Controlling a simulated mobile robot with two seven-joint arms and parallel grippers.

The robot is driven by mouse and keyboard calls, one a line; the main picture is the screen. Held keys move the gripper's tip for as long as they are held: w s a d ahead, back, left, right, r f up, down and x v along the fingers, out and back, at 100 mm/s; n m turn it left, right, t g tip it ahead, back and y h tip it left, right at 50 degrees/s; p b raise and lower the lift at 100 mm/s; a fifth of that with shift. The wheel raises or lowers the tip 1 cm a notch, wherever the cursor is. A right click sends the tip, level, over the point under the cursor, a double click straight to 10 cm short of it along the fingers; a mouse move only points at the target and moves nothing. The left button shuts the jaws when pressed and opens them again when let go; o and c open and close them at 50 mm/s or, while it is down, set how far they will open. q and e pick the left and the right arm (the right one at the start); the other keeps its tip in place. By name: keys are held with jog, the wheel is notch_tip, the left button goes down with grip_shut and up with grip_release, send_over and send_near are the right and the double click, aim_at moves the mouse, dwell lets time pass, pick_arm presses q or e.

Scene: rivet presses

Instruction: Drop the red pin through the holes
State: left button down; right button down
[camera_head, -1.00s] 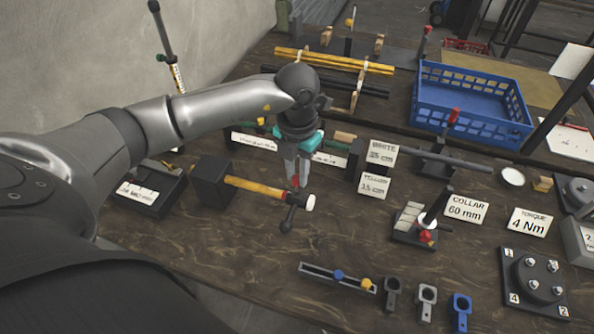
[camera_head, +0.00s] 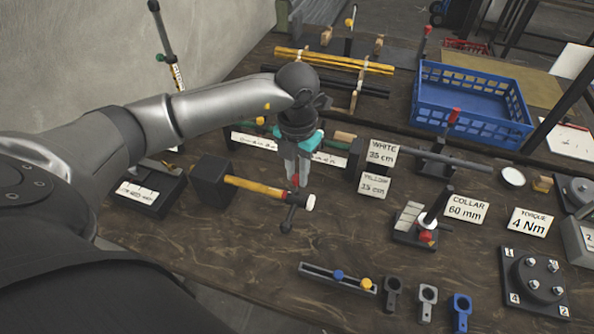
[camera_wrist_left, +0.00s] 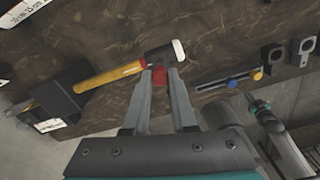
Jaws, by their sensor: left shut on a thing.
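My left gripper (camera_head: 297,181) points down over the middle of the table, with its fingers close together on a small red pin (camera_wrist_left: 159,75). Only part of the pin shows between the fingertips in the left wrist view. Three upright lugs with holes stand at the front of the table, to the right of the gripper and apart from it: a dark one (camera_head: 392,293), a light grey one (camera_head: 427,300) and a blue one (camera_head: 461,311). A dark part with a teal ring (camera_wrist_left: 259,106) shows at the right of the left wrist view, likely my right gripper; its fingers are unclear.
A yellow-handled hammer (camera_head: 256,187) with a white face lies right by the fingertips, beside a black block (camera_head: 211,181). A slotted rail (camera_head: 315,272) has blue and yellow knobs. A blue crate (camera_head: 424,101) stands at the back. Bare wood lies in front of the hammer.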

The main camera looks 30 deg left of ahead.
aim_at(297, 177)
pick_arm(q)
jog(key=shift+f, duration=0.2)
jog(key=shift+f+b, duration=0.35)
jog(key=shift+b, duration=0.05)
jog(key=shift+f+b, duration=1.25)
jog(key=shift+f, duration=0.3)
jog(key=c, duration=0.6)
grip_release()
jog(key=shift+c, duration=0.2)
notch_tip(297, 177, up, 15)
jog(key=p, duration=0.1)
jog(key=shift+r, duration=0.2)
